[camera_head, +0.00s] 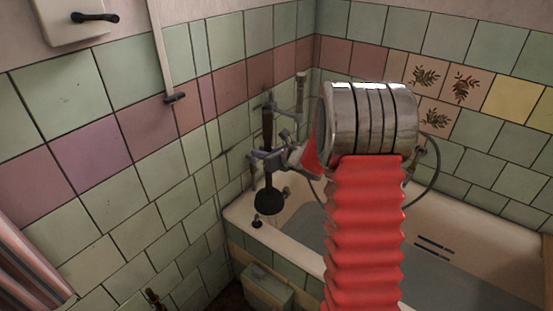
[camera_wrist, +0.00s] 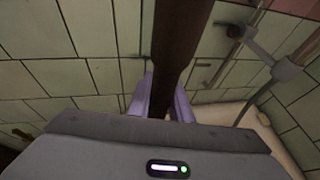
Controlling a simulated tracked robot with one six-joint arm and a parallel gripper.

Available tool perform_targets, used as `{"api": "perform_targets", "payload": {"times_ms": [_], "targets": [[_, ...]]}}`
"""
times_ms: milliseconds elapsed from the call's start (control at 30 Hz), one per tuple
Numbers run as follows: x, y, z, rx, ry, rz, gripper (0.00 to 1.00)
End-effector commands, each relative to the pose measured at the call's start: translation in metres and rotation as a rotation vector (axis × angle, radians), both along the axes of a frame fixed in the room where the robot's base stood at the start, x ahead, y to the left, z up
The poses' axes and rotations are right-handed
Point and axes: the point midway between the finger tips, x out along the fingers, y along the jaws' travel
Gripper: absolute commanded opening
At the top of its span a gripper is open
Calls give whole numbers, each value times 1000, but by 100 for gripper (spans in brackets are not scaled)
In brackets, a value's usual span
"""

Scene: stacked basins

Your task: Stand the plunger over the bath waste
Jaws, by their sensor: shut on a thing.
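The plunger has a dark handle and a black rubber cup (camera_head: 269,201). It hangs upright with the cup down, in front of the bath's far-left corner. My gripper (camera_head: 268,160) is shut on its handle, between grip and cup. In the wrist view the brown handle (camera_wrist: 178,40) stands between the two purple fingers of my gripper (camera_wrist: 165,100). The cup is outside the wrist view. The bath (camera_head: 300,226) is cream with a grey-looking inside. I cannot make out the bath waste; the plunger and my arm cover part of that end.
A small black object (camera_head: 257,223) sits on the bath's near-left rim. A pipe with a fitting (camera_head: 301,90) rises at the tiled corner, and a dark hose (camera_head: 436,175) loops behind my arm. A pale box (camera_head: 266,284) stands on the floor beside the bath.

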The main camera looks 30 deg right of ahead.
Motion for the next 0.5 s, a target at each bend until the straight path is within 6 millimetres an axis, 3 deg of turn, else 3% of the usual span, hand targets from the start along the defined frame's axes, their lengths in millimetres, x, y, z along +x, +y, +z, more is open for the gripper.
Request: {"api": "perform_targets", "payload": {"times_ms": [100,500], "targets": [[-4,26,22,-1,-5,12,0],[-31,104,80,-1,-5,39,0]]}}
